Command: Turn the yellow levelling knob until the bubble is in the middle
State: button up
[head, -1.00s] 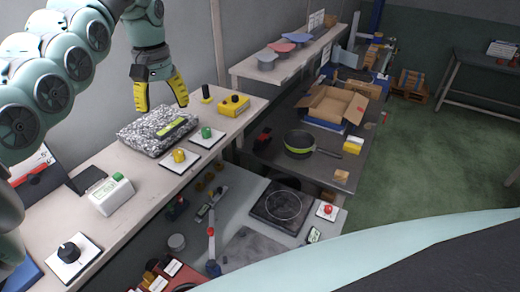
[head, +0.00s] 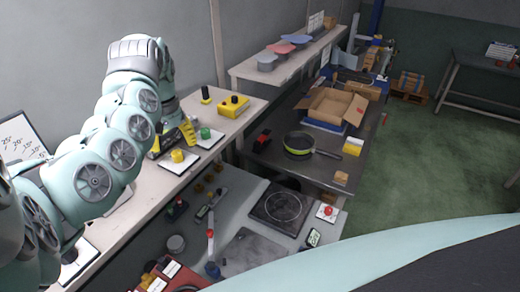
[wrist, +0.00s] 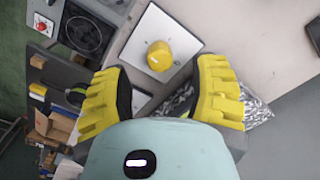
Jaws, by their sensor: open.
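The yellow levelling knob (head: 177,155) stands on a white square plate (head: 170,166) on the pale bench. In the wrist view the knob (wrist: 160,55) is just beyond and between the lines of my fingers, apart from both. My gripper (head: 173,142) has yellow ribbed fingers; it is open and empty, and in the wrist view its fingers (wrist: 165,88) are spread wide. My arm hides the speckled block with its yellow-green level vial in the head view. A piece of speckled block (wrist: 258,112) shows in the wrist view. The bubble cannot be seen.
A green knob (head: 205,134) on its own plate sits close behind the yellow one. A yellow box with a black button (head: 234,105) and a small black-and-yellow post (head: 206,95) stand farther back. A lower counter holds a pan (head: 299,143) and a hotplate (head: 280,205).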

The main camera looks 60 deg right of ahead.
aim_at(176, 152)
jog(key=shift+s+f, duration=0.15)
jog(key=shift+f, duration=0.55)
jog(key=shift+f+p, duration=0.25)
jog(key=shift+p, duration=0.25)
jog(key=shift+f+p, duration=0.3)
jog(key=shift+f, duration=0.6)
grip_shut()
